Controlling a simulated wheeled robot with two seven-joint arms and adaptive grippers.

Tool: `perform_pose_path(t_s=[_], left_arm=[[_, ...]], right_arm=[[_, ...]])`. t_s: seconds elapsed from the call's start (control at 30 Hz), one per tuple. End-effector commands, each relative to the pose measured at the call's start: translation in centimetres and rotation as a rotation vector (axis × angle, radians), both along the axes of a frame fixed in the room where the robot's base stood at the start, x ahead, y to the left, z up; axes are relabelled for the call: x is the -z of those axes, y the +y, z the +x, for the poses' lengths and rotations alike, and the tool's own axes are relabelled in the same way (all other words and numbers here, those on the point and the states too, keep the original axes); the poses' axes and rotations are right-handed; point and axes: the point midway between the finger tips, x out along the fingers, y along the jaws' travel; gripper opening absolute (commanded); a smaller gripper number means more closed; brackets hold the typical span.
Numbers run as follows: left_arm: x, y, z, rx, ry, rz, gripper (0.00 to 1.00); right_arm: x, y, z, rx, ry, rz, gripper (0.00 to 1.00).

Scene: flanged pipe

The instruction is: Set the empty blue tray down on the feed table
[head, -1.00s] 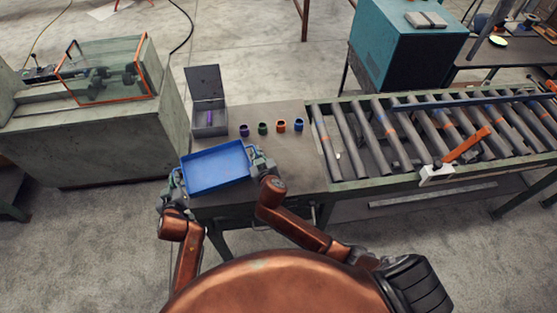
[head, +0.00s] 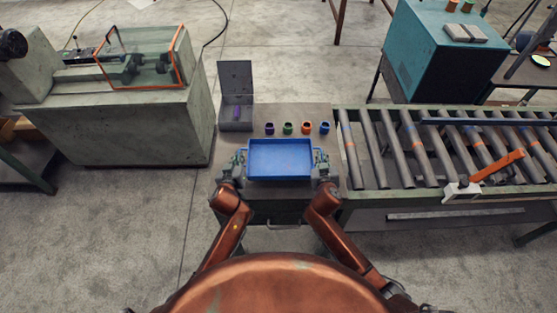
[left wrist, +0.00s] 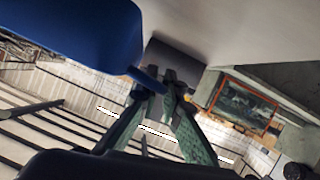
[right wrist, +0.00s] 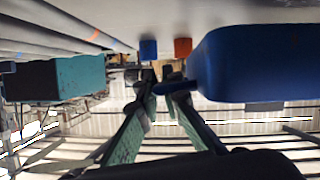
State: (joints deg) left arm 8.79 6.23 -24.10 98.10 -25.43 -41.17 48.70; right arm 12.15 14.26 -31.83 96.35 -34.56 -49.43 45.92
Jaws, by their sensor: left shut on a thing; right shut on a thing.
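The blue tray (head: 281,158) is empty and looks level over the front part of the grey feed table (head: 290,112). My left gripper (head: 241,160) is shut on its left end, and my right gripper (head: 319,160) is shut on its right end. The left wrist view shows the tray (left wrist: 80,30) beside the left fingers (left wrist: 166,84). The right wrist view shows the tray (right wrist: 255,65) beside the right fingers (right wrist: 166,86). The tray's underside is hidden, and I cannot tell whether it touches the table.
Behind the tray stand small purple (head: 269,128), green (head: 288,128), orange (head: 306,128) and blue (head: 325,128) cups. The roller conveyor (head: 440,150) adjoins the table's right side. A machine (head: 140,115) stands left.

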Motion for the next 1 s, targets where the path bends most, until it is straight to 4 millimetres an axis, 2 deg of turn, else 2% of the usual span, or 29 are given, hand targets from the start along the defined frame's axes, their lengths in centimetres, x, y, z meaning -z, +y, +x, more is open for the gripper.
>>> perform_pose_path(t_s=[0.27,1.0], left_arm=[[0.7,0.1,0.0,-0.001,0.000,0.002,0.00],[5.3,0.1,0.0,-0.002,0.010,0.001,0.00]], right_arm=[[0.7,-0.1,0.0,0.003,0.000,-0.001,0.00],[5.4,-0.2,0.0,0.002,0.010,-0.001,0.00]])
